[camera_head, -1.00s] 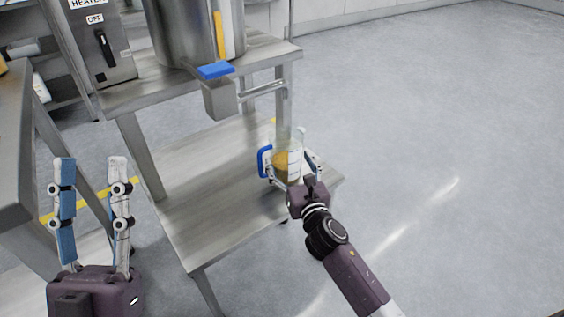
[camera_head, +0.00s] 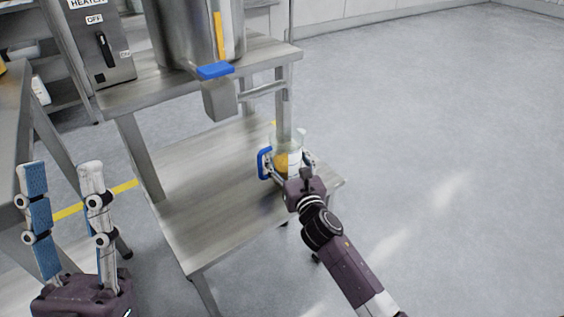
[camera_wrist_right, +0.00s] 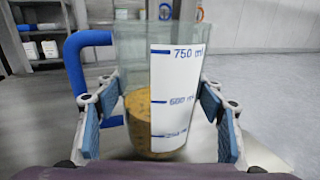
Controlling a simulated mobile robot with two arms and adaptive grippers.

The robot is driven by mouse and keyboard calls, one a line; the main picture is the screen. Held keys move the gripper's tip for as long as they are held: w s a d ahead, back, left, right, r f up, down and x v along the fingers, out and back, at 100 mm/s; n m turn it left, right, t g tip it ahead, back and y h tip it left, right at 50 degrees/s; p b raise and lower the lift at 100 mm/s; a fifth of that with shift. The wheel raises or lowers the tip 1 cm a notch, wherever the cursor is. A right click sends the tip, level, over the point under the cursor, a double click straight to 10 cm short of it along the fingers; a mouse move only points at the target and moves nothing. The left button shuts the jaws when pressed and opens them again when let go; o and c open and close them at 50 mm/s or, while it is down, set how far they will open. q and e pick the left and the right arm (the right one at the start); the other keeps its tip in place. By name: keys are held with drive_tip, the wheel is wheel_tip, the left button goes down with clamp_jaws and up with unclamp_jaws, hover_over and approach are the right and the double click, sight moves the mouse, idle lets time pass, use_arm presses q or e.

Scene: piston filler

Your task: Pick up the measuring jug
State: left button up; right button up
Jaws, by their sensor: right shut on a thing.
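The measuring jug (camera_head: 294,158) stands at the right end of the lower shelf in the head view. It is clear, with a blue handle on its left and a brownish-yellow content at the bottom. In the right wrist view the jug (camera_wrist_right: 133,62) shows a white scale with blue marks. My right gripper (camera_head: 290,168) is shut on the jug, with a blue finger pad on either side of it; it also shows in the right wrist view (camera_wrist_right: 158,108). My left gripper (camera_head: 62,178) is open and empty at the lower left, well away from the jug.
The lower shelf (camera_head: 205,195) is otherwise bare. Above it, a steel vessel (camera_head: 180,30) and a blue-topped nozzle part (camera_head: 217,85) stand at the upper table (camera_head: 150,92). A heater box (camera_head: 103,50) is at the left. Open floor (camera_head: 430,130) lies to the right.

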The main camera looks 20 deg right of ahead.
drive_tip(key=shift+r, duration=0.1)
drive_tip(key=shift+c, duration=0.9)
